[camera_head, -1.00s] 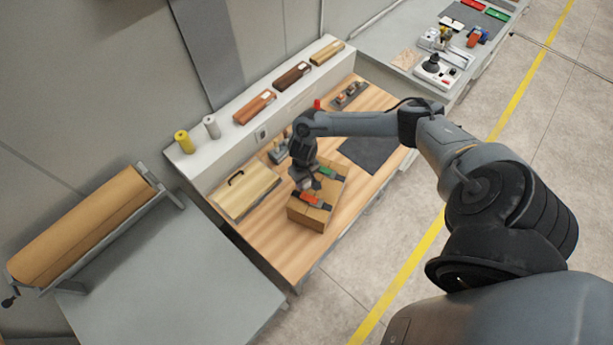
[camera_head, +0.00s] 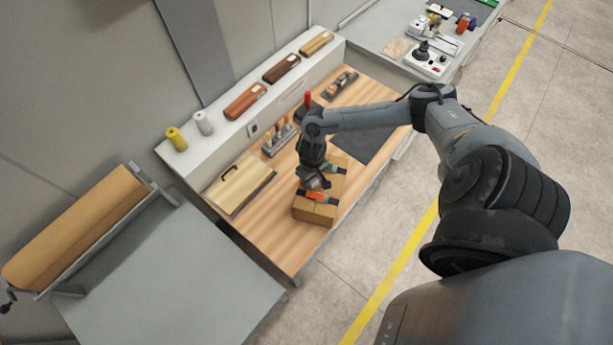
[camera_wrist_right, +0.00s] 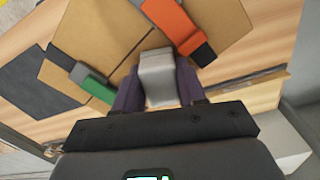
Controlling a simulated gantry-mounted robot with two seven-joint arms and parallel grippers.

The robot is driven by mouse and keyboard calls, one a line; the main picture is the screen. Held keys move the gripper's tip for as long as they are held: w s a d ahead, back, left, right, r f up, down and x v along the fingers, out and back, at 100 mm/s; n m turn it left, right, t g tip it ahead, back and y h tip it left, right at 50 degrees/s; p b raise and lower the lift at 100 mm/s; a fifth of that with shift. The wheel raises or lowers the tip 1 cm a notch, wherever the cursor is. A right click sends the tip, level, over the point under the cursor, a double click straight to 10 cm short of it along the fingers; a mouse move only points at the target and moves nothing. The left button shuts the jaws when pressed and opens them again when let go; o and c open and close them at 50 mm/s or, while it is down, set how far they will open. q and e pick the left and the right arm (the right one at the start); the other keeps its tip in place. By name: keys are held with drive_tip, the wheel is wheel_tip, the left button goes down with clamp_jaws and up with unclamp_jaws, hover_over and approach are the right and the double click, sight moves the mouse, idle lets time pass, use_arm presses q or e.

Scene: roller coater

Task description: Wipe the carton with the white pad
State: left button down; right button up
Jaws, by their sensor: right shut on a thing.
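The brown carton (camera_head: 318,211) stands on the wooden bench top, with an orange-and-black item (camera_head: 315,196) and a green-and-black item (camera_head: 338,169) on its top. My right gripper (camera_head: 317,184) is over the carton's top, between these items. In the right wrist view, my right gripper (camera_wrist_right: 158,92) is shut on the white pad (camera_wrist_right: 158,76), which hangs over the carton's top (camera_wrist_right: 108,28) between the orange item (camera_wrist_right: 174,22) and the green item (camera_wrist_right: 97,87). I cannot tell whether the pad touches the carton. The pad is hardly visible in the head view. My left gripper is not in view.
A light case with a handle (camera_head: 238,186) lies left of the carton. A rack of tools (camera_head: 279,138) stands behind. A dark mat (camera_head: 366,146) lies to the right. The wooden bench's front left corner (camera_head: 285,255) is clear.

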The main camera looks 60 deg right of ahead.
drive_tip(key=shift+s+d, duration=0.15)
drive_tip(key=shift+s, duration=1.1)
drive_tip(key=shift+s+d, duration=0.1)
drive_tip(key=shift+s, duration=1.1)
drive_tip(key=shift+r, duration=0.15)
drive_tip(key=shift+r, duration=2.95)
drive_tip(key=shift+r, duration=1.5)
